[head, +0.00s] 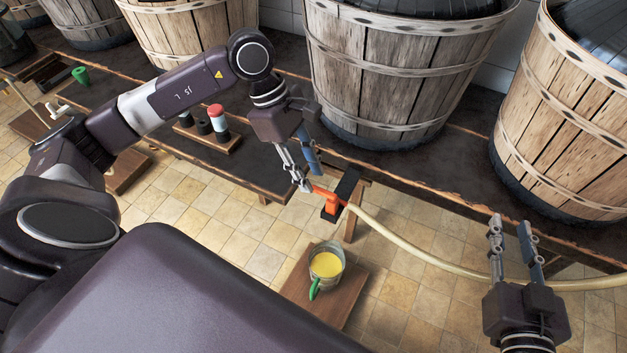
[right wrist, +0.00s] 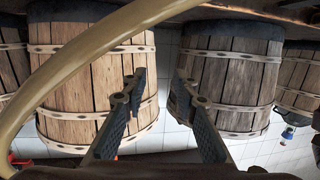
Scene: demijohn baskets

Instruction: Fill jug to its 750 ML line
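The jug (head: 326,270) stands below the bench on a low wooden stand in the head view. Yellow liquid shows inside it, and a green handle (head: 315,288) faces the near side. Its measuring lines cannot be read. A cream hose (head: 430,257) runs right from an orange-red clamp or tap (head: 331,204) above and beyond the jug. No stream can be made out. My left gripper (head: 310,182) has its tips at the clamp's red lever; whether they are closed on it is unclear. My right gripper (head: 509,220) is open and empty; the hose passes close by it (right wrist: 75,65).
Large wooden-slat baskets (head: 400,75) with dark vessels stand along the back bench. A small rack (head: 208,135) with several capped cylinders, one red-topped, sits on the bench at left. A green item (head: 80,75) stands farther left. Tiled floor around the jug's stand (head: 335,310) is clear.

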